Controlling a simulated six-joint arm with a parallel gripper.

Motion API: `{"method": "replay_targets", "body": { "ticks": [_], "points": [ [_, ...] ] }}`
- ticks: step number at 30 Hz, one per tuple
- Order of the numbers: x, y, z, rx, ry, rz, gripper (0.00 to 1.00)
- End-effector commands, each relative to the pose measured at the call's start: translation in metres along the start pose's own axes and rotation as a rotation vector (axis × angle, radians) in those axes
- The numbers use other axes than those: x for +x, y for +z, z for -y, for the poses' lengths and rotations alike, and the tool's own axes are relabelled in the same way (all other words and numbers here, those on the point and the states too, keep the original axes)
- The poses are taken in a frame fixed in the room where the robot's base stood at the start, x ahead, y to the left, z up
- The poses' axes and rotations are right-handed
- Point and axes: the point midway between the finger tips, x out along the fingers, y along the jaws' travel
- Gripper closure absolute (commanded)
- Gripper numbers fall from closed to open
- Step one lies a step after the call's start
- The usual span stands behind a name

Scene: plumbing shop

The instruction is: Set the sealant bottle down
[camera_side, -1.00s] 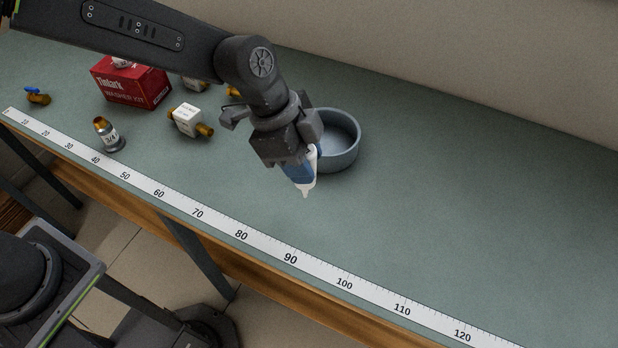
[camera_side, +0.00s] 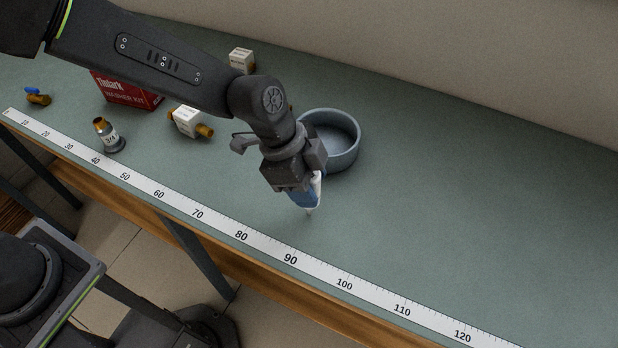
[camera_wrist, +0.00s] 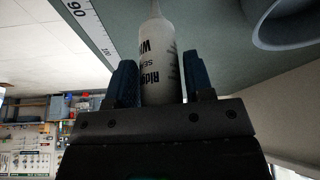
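The sealant bottle (camera_side: 318,190) is white with a narrow nozzle pointing down towards the bench. In the wrist view the bottle (camera_wrist: 160,62) shows dark lettering on its side. My gripper (camera_side: 304,192) is shut on it, with a blue finger against each side in the wrist view (camera_wrist: 160,80). The bottle is in front of the grey round bowl and behind the tape strip, near the 90 mark. I cannot tell whether its nozzle touches the bench.
The grey bowl (camera_side: 346,155) stands just behind my gripper. The measuring strip (camera_side: 241,235) runs along the front edge. The green bench (camera_side: 470,215) is clear to the right.

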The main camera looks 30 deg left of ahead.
Motion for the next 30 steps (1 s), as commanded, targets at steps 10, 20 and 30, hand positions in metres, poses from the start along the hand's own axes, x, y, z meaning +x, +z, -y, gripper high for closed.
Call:
{"method": "replay_targets", "body": {
  "ticks": [10,20,30],
  "points": [
    [0.000,0.000,0.000,0.000,0.000,0.000,0.37],
    [-0.037,-0.002,0.001,0.001,-0.005,-0.004,0.37],
    [-0.104,-0.002,0.001,0.000,-0.002,-0.003,0.37]
  ]
}}
